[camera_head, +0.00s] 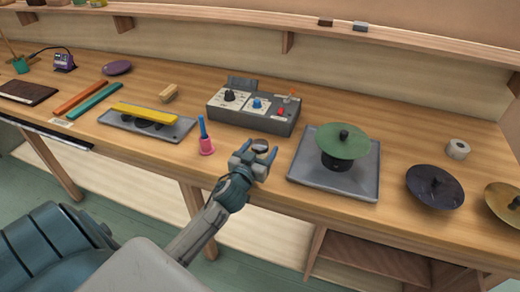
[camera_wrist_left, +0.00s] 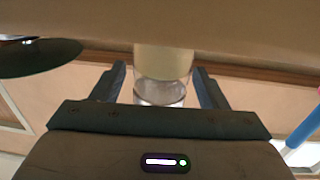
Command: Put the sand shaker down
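The sand shaker (camera_wrist_left: 162,78) is a small clear jar with pale sand, in the left wrist view between the two fingers of my left gripper (camera_wrist_left: 160,80). A gap shows on its left side; its right side is close to the other finger. In the head view the shaker (camera_head: 260,145) shows as a small dark-topped round shape at my left gripper's tips (camera_head: 256,154), near the bench's front edge. The left fingers are spread wider than the shaker. I cannot tell whether its base touches the bench. My right gripper is not in view.
On the bench (camera_head: 400,155), a pink bell with a blue handle (camera_head: 206,142) stands left of the gripper. A grey control box (camera_head: 253,108) is behind it. A grey tray (camera_head: 307,172) with a green disc (camera_head: 343,141) is to the right. Dark (camera_head: 434,190) and brass discs (camera_head: 505,203) lie farther right.

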